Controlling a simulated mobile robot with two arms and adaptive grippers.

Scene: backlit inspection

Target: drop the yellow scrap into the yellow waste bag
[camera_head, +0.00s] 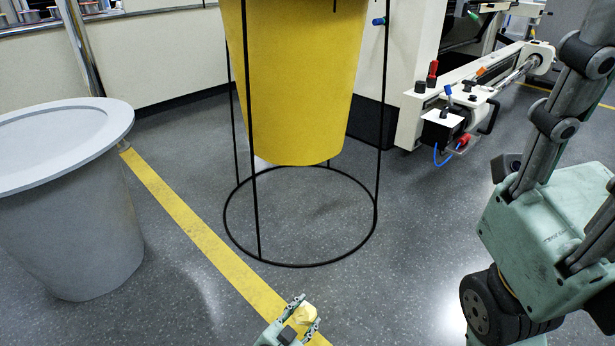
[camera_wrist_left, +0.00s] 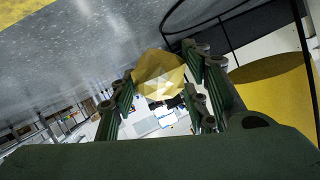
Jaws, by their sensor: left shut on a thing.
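The yellow waste bag (camera_head: 300,80) hangs in a black wire stand at the upper middle of the head view; its top opening is cut off above the frame. It also shows at the right edge of the left wrist view (camera_wrist_left: 280,100). My left gripper (camera_head: 305,312) is at the bottom middle of the head view, in front of the stand and apart from it. It is shut on the yellow scrap (camera_head: 303,314), a pale crumpled lump. In the left wrist view the scrap (camera_wrist_left: 159,75) sits between the fingers. My right gripper cannot be made out in either view.
A grey round bin (camera_head: 75,210) stands at the left. The stand's black base ring (camera_head: 300,265) rests on the grey floor. A yellow line (camera_head: 190,220) runs across the floor. A white machine (camera_head: 455,115) stands at the back right. Open floor lies between gripper and stand.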

